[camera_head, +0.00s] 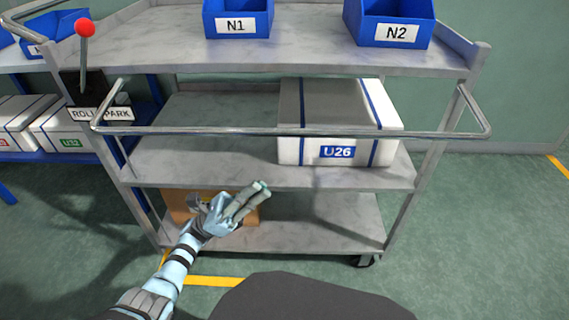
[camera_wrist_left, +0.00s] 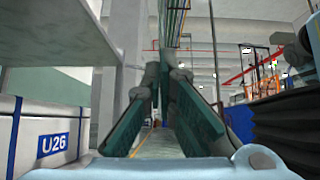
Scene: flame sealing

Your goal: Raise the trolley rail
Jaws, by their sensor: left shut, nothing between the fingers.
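The trolley (camera_head: 290,55) is a grey metal cart with three shelves. Its trolley rail (camera_head: 220,131) is a thin silver bar with bent ends, running level across the front and standing out from the posts. In the picture it crosses in front of the white box on the middle shelf. My left gripper (camera_head: 259,190) is shut and empty. It shows below the rail, left of centre, in front of the lower shelf, apart from the rail. Its closed fingers (camera_wrist_left: 163,62) fill the middle of the left wrist view, where I cannot make out the rail. My right gripper is out of view.
White box U26 (camera_head: 338,153) sits on the middle shelf; a brown box (camera_head: 180,207) is on the bottom shelf. Blue bins N1 (camera_head: 237,8) and N2 (camera_head: 395,12) stand on top. A red-knobbed lever (camera_head: 84,30) is at left. The floor at right is clear.

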